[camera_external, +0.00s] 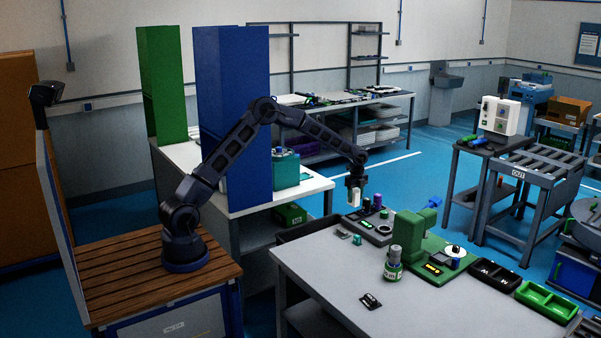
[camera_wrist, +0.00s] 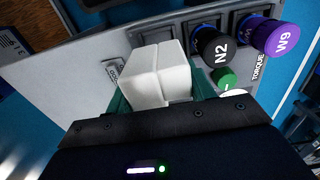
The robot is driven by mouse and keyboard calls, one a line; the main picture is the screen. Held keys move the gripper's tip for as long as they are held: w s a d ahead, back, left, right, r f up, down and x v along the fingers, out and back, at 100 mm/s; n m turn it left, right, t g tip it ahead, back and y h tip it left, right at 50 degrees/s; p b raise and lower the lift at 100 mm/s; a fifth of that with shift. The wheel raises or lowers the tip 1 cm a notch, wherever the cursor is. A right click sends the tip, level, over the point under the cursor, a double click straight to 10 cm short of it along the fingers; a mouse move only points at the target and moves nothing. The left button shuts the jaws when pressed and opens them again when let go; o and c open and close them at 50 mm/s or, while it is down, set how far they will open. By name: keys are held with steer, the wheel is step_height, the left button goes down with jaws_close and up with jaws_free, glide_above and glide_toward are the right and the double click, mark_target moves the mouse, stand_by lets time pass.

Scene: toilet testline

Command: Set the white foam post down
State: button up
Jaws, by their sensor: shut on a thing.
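The white foam post (camera_external: 355,197) is held in my gripper (camera_external: 355,186), above the far left corner of the grey table in the external view. In the wrist view the white foam post (camera_wrist: 158,75) fills the space between the green fingers of my gripper (camera_wrist: 157,95), which are shut on it. Its lower end is hidden from the wrist camera. The grey surface behind it shows a label plate beside the post.
The table's front left is clear.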

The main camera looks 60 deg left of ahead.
mark_target(355, 204)
steer(key=shift+f, duration=2.5)
steer(key=shift+f, duration=0.6)
steer(key=o, duration=1)
steer(key=shift+c, duration=0.2)
steer(key=shift+r, duration=0.1)
